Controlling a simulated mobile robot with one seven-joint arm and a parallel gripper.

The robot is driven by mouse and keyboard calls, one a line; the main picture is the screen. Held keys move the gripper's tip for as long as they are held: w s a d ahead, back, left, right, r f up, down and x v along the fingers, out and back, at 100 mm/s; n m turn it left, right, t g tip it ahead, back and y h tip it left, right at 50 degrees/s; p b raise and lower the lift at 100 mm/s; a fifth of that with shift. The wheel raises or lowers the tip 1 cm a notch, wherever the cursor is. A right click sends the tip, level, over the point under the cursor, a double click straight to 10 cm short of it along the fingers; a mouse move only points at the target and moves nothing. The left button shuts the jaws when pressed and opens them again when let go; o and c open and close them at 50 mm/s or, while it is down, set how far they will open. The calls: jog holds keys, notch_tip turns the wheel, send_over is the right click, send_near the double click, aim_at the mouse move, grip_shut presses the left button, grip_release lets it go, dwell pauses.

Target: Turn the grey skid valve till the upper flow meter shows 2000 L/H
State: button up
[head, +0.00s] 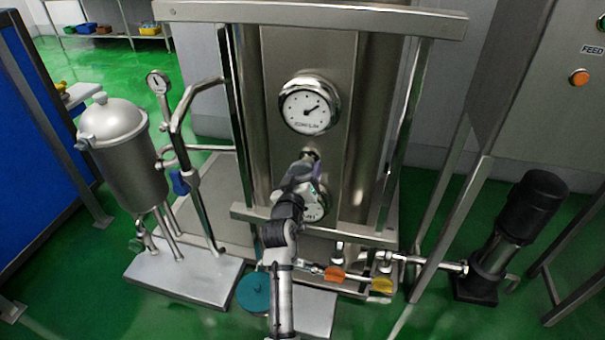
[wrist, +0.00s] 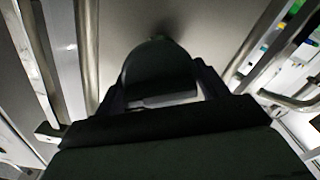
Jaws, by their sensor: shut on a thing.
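The upper flow meter (head: 309,108) is a round white dial on the front of the steel skid. Its needle points to the upper right; its figures are too small to read. The grey skid valve (wrist: 158,68) is a dark rounded knob between my fingers in the wrist view. In the head view my gripper (head: 306,170) reaches the panel just below the upper meter and hides most of the valve. My gripper also shows in the wrist view (wrist: 160,95), its fingers on both sides of the knob, shut on it.
A lower dial (head: 314,207) is partly hidden behind my arm. Orange (head: 335,274) and yellow (head: 382,285) handles sit on the low pipe. A steel vessel (head: 125,150) stands left, a black pump (head: 515,235) right. Vertical pipes flank the panel.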

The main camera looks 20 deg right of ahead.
jog(key=shift+f+m+b, duration=0.25)
jog(key=shift+m+b, duration=0.35)
jog(key=shift+b, duration=0.3)
jog(key=shift+r+m+b, duration=0.25)
jog(key=shift+m+b, duration=0.5)
jog(key=shift+m, duration=0.15)
jog(key=o, duration=0.7)
jog(key=shift+o, duration=0.2)
jog(key=b+v, duration=0.2)
jog(key=v, duration=1.2)
jog(key=shift+b, duration=0.4)
